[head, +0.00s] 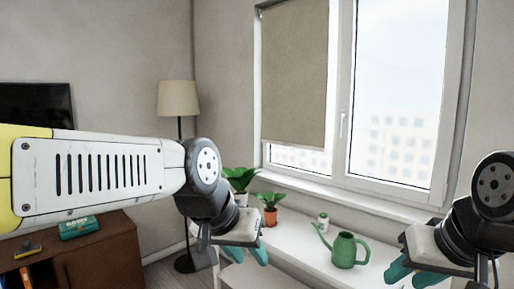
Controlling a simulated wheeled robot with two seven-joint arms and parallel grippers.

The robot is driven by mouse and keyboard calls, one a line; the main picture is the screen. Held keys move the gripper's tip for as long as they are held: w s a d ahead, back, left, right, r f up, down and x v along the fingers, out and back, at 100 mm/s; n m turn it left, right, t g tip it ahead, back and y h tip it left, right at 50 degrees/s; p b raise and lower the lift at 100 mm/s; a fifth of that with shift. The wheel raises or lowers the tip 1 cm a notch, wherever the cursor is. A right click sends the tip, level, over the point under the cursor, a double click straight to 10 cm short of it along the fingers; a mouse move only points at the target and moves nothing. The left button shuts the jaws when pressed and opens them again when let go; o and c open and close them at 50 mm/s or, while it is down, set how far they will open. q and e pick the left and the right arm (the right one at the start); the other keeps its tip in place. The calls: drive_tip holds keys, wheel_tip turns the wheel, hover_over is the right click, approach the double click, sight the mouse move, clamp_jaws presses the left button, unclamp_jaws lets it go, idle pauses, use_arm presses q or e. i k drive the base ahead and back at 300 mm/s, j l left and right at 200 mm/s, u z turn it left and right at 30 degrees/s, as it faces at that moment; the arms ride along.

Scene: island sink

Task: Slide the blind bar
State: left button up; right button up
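The beige roller blind (295,75) hangs over the left window pane, lowered most of the way. Its bottom bar (293,146) is a thin edge just above the pane's lower end. My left gripper (228,243) has teal fingertips and hangs below and left of the bar, well apart from it. Its fingers look spread, with nothing seen between them. My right gripper (412,276) is at the lower right, over the white shelf and far from the blind. Its teal fingertips look apart and empty; part of it is cut off by the frame.
A floor lamp (178,98) stands in the corner. A brown cabinet (105,250) is at the lower left.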

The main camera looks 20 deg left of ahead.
sight(284, 143)
drive_tip(key=u, duration=0.3)
drive_tip(key=i+j, duration=0.35)
drive_tip(key=i, duration=0.25)
drive_tip(key=i+j, duration=0.4)
drive_tip(key=i, duration=0.15)
drive_tip(key=i+j+z, duration=0.1)
drive_tip(key=i+j, duration=0.25)
drive_tip(key=i, duration=0.25)
drive_tip(key=i+j, duration=0.45)
drive_tip(key=i, duration=0.15)
